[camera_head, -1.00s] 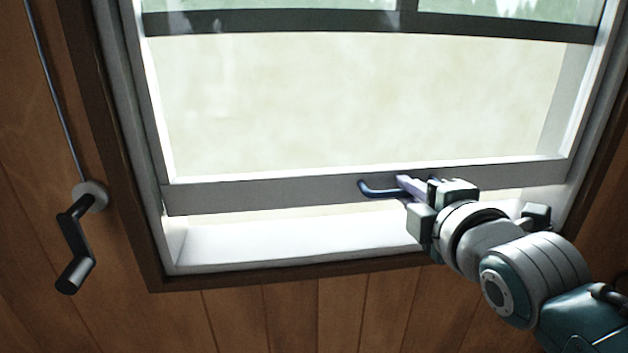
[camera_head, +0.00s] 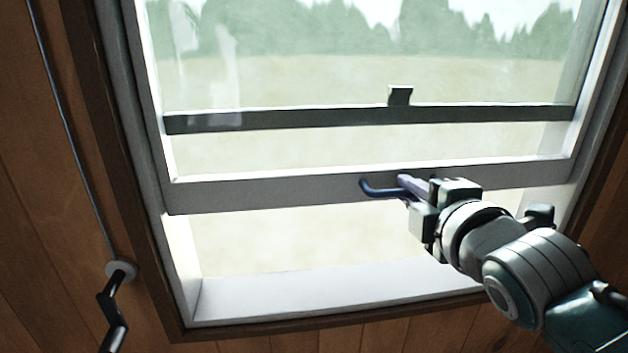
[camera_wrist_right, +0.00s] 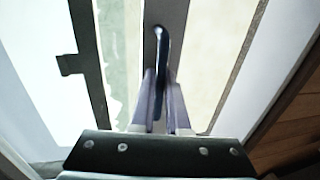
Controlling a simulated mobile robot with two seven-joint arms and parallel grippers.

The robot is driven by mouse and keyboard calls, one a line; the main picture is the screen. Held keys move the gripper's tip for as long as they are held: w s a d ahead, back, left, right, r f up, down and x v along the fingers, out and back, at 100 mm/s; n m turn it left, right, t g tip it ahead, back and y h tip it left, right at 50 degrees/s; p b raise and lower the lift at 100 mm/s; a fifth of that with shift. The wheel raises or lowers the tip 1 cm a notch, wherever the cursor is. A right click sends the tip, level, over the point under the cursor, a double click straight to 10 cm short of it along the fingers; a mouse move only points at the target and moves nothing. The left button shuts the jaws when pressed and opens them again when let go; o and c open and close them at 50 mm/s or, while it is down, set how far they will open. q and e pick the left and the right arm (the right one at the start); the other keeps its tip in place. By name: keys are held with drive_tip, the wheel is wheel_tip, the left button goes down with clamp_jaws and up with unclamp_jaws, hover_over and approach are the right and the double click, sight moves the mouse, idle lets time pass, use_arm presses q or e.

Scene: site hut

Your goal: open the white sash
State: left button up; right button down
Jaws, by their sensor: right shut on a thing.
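The white sash (camera_head: 270,192) shows in the head view as a pale frame, its bottom rail crossing the window in shade. The rail stands clearly above the sill, with an open gap below it. A blue bar handle (camera_head: 375,191) sits on the rail, right of its middle. My right gripper (camera_head: 408,188) comes in from the right and is shut on the handle. In the right wrist view, the fingers (camera_wrist_right: 161,85) lie on both sides of the handle (camera_wrist_right: 161,45). My left gripper is not in view.
The white sill (camera_head: 330,288) below is bare. A dark crossbar (camera_head: 300,122) with a small tab (camera_head: 400,96) spans the window above the rail. A black crank (camera_head: 112,308) with a cord hangs on the wood wall at left.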

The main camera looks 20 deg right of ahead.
drive_tip(key=c, duration=1.2)
unclamp_jaws()
drive_tip(key=b+v, duration=0.1)
drive_tip(key=v, duration=0.9)
